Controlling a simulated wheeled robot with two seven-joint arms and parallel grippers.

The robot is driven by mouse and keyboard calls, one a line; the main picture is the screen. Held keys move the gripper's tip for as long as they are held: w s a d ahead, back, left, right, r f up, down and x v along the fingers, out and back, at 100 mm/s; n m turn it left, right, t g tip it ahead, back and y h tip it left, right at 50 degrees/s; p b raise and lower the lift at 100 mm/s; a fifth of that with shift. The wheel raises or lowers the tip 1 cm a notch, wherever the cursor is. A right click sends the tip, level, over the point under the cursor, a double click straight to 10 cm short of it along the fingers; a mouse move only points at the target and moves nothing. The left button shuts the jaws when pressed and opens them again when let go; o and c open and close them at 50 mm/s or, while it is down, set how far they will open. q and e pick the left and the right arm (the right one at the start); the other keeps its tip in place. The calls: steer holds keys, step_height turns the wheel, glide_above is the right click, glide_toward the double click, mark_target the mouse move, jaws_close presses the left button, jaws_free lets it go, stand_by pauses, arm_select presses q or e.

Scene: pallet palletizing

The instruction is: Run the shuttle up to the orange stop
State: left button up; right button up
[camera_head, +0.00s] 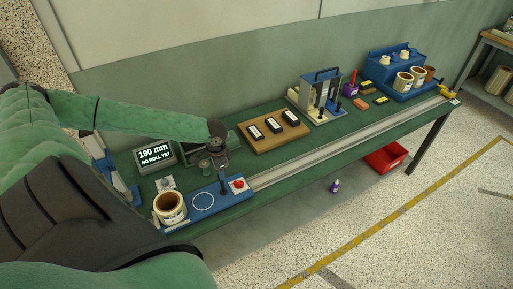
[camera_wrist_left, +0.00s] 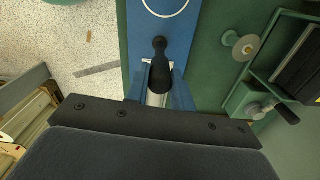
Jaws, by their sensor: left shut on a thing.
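The shuttle is a blue plate (camera_head: 212,203) at the left end of the rail. It carries a white ring outline, a red button and an upright black handle (camera_head: 222,184). My left gripper (camera_head: 221,172) is shut on this handle from above. In the left wrist view the blue plate (camera_wrist_left: 162,28) lies ahead of the left gripper (camera_wrist_left: 160,88), with the dark knob of the handle (camera_wrist_left: 160,62) between blue parts. The yellow-orange stop (camera_head: 451,93) is at the far right end of the rail. My right gripper is not in view.
The pale rail (camera_head: 340,142) runs clear along the green bench's front edge. Behind the rail are a wooden tray (camera_head: 259,144), a clear-sided fixture (camera_head: 318,95) and a blue rack (camera_head: 378,72). A display (camera_head: 154,154) reads 190 mm.

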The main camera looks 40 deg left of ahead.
arm_select(q)
steer(key=s+a, duration=0.3)
steer(key=s, duration=0.5)
steer(key=shift+a, duration=0.25)
steer(key=shift+r, duration=0.1)
steer(key=s+a, duration=0.2)
steer(key=s, duration=0.4)
steer(key=shift+s+a, duration=0.2)
steer(key=shift+a, duration=0.1)
steer(key=o, duration=1)
steer(key=shift+c, duration=0.2)
step_height(320, 180, up, 7)
steer(key=shift+d, duration=0.1)
stand_by(0.7)
